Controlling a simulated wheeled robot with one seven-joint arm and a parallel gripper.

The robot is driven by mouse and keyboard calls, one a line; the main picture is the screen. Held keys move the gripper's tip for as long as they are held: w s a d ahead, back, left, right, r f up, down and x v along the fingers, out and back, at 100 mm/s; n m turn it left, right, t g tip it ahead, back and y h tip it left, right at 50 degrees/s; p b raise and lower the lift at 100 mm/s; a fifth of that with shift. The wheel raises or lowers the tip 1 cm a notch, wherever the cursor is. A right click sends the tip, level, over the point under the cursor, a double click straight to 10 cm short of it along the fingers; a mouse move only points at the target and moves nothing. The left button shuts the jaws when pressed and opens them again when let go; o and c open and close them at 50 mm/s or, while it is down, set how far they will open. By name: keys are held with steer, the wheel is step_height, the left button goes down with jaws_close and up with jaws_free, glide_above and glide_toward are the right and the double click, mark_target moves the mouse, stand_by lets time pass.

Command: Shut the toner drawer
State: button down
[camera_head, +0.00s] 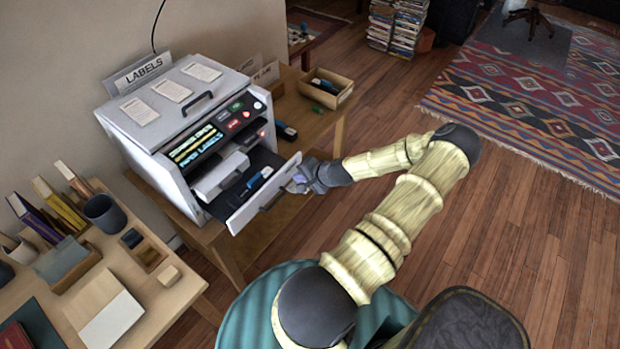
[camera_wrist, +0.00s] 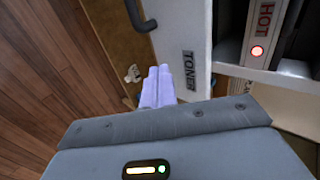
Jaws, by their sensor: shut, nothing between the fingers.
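The toner drawer (camera_head: 265,194) is pulled out from the lower front of the grey label machine (camera_head: 165,130). Its white front panel has a dark bar handle, and dark and blue items lie inside it. In the wrist view the drawer front (camera_wrist: 196,45) carries a TONER label, and its handle (camera_wrist: 141,18) is at the top. My gripper (camera_head: 295,182) is at the right end of the drawer front. In the wrist view my gripper's fingers (camera_wrist: 158,85) are together and empty, close beside the TONER label. I cannot tell whether they touch the panel.
A side table (camera_head: 108,245) with books and a dark cup stands at the lower left. A wooden tray (camera_head: 326,88) sits behind the machine, on the same table. A patterned rug (camera_head: 540,90) lies at the upper right. The wooden floor right of the arm is clear.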

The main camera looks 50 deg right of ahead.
steer(key=shift+w, duration=0.65)
